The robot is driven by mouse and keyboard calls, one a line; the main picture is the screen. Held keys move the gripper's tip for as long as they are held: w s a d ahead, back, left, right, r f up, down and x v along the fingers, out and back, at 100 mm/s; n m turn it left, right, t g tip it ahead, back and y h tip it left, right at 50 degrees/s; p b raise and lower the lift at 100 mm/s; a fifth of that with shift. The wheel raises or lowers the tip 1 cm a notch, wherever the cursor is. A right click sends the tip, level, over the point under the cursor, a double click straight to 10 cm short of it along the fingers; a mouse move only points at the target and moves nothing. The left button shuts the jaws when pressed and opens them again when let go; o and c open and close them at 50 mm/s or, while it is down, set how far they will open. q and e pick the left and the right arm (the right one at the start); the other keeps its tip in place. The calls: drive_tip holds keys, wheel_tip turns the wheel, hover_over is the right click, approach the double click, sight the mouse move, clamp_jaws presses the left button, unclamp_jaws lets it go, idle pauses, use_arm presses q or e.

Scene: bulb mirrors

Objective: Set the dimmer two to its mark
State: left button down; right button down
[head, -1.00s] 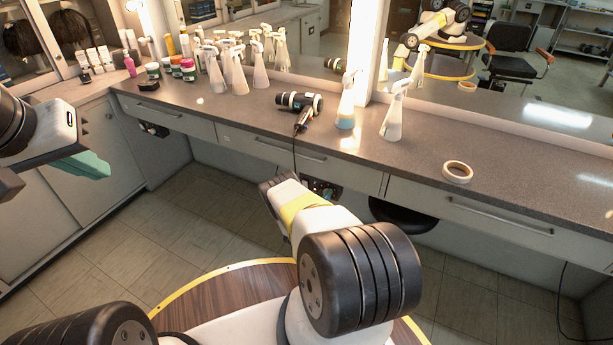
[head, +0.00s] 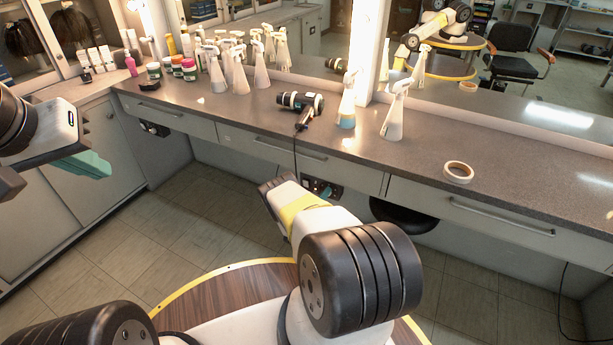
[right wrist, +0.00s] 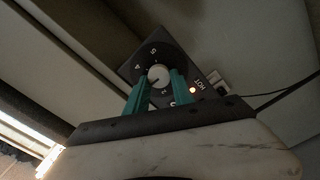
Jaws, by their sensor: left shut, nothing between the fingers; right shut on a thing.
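A dark dimmer box (right wrist: 133,69) with a round pale knob (right wrist: 159,77) fills the middle of the right wrist view. Digits ring the knob, and an orange light glows beside the word HOT. My right gripper (right wrist: 162,85) has its teal fingers on either side of the knob, shut on it. The knob's exact setting and its mark are too small to read. In the head view a dark box (head: 324,188) shows under the counter, partly behind my right arm; the right fingertips are hidden. My left gripper (head: 88,165) is shut and empty at the left.
Another dark box (head: 152,130) is mounted under the counter (head: 235,118) further left. A hair dryer (head: 301,104), spray bottles (head: 394,118) and a tape roll (head: 458,172) stand or lie on top. A dark stool (head: 404,216) is under the counter. The floor at left is clear.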

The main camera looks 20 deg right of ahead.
idle(0.3)
drive_tip(key=c, duration=1.1)
unclamp_jaws()
drive_tip(key=shift+a, duration=0.1)
drive_tip(key=v, duration=0.7)
drive_tip(key=shift+s+a, duration=0.2)
drive_tip(key=shift+s, duration=0.1)
